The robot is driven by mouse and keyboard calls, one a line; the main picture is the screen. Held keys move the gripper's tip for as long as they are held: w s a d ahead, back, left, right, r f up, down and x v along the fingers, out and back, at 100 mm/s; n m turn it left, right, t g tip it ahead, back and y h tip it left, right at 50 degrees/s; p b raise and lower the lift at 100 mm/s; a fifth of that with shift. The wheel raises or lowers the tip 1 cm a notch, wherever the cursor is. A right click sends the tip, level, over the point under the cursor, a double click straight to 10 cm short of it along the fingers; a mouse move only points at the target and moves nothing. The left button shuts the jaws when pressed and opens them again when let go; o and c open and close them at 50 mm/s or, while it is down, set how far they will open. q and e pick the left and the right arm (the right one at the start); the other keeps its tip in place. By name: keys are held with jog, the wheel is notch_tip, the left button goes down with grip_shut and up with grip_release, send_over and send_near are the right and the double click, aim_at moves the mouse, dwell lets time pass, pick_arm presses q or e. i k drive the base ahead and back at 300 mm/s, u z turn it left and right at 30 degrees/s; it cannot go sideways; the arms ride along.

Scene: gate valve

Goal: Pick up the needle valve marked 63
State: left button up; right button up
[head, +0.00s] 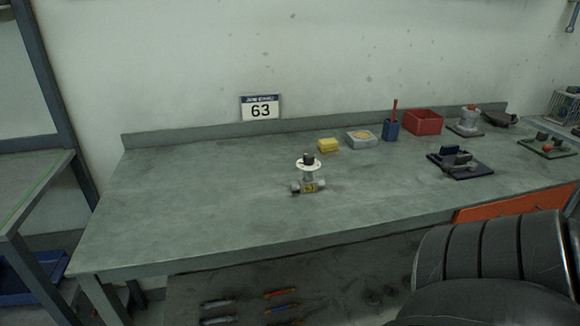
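The needle valve marked 63 (308,178) stands upright on the grey-green workbench (200,207), near the middle of its top. It has a grey metal body with a yellow tag reading 63, a white round disc above and a dark knob on top. Nothing touches it. Neither of my grippers is in the head view. A black ribbed shape fills the lower right corner and covers part of the bench front.
Right of the valve are a yellow block (328,145), a pale tray (361,139), a blue cup (391,130), a red bin (423,122) and a dark plate with parts (475,170). The bench's left half is clear.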

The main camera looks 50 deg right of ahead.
aim_at(308, 184)
jog(key=u, duration=0.25)
jog(key=k, duration=0.35)
jog(key=z, duration=1.1)
